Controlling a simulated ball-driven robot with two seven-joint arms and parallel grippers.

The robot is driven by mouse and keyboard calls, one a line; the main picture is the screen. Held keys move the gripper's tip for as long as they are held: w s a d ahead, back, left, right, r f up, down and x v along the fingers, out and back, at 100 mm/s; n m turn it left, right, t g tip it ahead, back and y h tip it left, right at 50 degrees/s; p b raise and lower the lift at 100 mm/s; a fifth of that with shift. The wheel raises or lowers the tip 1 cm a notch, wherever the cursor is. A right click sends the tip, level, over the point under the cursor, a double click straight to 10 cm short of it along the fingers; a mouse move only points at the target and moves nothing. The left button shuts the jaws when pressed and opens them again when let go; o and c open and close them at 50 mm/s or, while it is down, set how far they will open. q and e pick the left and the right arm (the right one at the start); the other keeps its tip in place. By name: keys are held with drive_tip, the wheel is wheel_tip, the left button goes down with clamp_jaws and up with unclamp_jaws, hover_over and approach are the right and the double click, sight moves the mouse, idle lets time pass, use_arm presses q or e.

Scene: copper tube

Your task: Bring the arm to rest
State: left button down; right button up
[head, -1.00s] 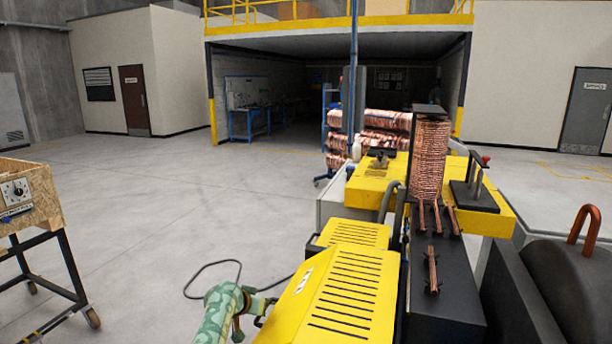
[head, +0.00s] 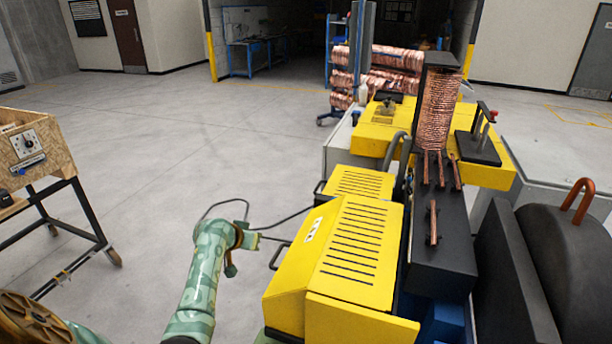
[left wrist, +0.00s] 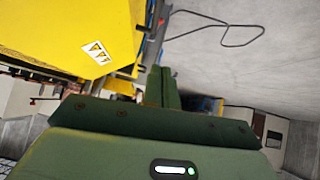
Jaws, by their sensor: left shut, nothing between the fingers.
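My left arm, in green camouflage, reaches up from the bottom of the head view. Its gripper end is beside the left side of the yellow machine (head: 350,250), with floor around it. In the left wrist view my left gripper (left wrist: 162,88) has its two green fingers together with nothing between them. The yellow machine's panel with a warning label (left wrist: 98,52) is left of the fingers there. My right gripper is in neither view.
Copper tube pieces (head: 433,222) lie on the black machine top, before a copper coil stack (head: 437,115). A wooden box on a wheeled stand (head: 40,150) is at left. A black cable (left wrist: 215,30) lies on the floor. Floor between stand and machine is open.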

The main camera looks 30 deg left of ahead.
use_arm(q)
drive_tip(key=shift+d, duration=0.15)
